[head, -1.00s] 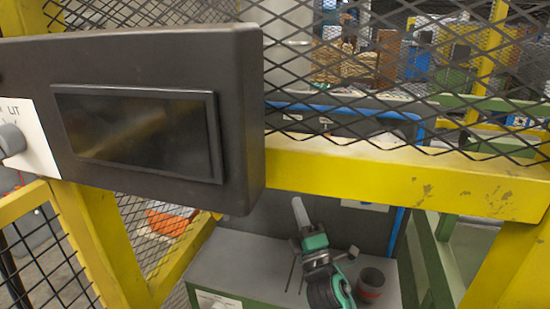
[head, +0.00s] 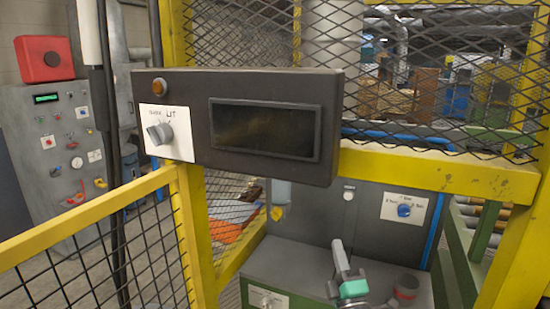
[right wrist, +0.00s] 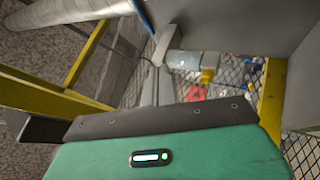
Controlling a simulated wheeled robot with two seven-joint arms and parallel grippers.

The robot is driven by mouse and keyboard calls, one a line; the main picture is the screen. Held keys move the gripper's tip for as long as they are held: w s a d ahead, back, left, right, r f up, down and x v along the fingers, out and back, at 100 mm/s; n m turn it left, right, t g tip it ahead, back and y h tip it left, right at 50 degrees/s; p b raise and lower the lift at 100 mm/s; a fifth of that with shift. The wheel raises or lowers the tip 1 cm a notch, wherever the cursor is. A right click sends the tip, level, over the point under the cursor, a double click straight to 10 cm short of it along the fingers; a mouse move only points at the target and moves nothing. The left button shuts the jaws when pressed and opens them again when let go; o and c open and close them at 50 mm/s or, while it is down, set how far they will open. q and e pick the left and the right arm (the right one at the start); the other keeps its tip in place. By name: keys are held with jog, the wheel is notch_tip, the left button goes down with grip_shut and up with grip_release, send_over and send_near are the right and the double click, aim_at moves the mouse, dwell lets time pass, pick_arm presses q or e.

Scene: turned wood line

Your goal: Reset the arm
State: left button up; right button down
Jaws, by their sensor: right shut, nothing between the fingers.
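My right gripper (head: 338,244) shows low in the head view, in front of the grey bench behind the yellow frame. Its grey fingers are together and point up, with a teal body below. Nothing shows between them. In the right wrist view the gripper's fingers (right wrist: 163,45) reach away past the teal housing, close together. Most of the arm is cut off by the bottom edge of the head view. My left gripper is in no view.
A dark box (head: 265,160) with a selector knob (head: 158,133) hangs on the yellow frame (head: 440,171). A grey cup-like part (head: 406,287) with a red band stands right of my gripper. A grey control cabinet (head: 55,150) is at left; mesh closes the back.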

jog(key=s+d+f+m+g+h, duration=0.2)
jog(key=s+d+f+m+g, duration=0.15)
jog(key=f, duration=0.25)
jog(key=s+d+f+m+g+h, duration=0.25)
jog(key=s+f+m, duration=0.2)
jog(key=f, duration=0.25)
jog(key=s+d+f+m+g+h, duration=0.2)
jog(key=s+d+f+m+g, duration=0.15)
jog(key=f+m, duration=0.2)
jog(key=s+f+m+g+y, duration=0.15)
jog(key=s+f+g, duration=0.35)
jog(key=s, duration=0.7)
jog(key=s+f+m+g+y, duration=0.1)
jog(key=s+f+m+g, duration=0.35)
jog(key=s, duration=0.65)
notch_tip(320, 180, down, 32)
jog(key=n+g, duration=0.2)
jog(key=g, duration=0.1)
jog(key=s+d+f, duration=0.2)
jog(key=s+f, duration=1.7)
jog(key=shift+s+d+f+g, duration=0.25)
jog(key=shift+s+d+g, duration=0.1)
jog(key=shift+d+g, duration=0.05)
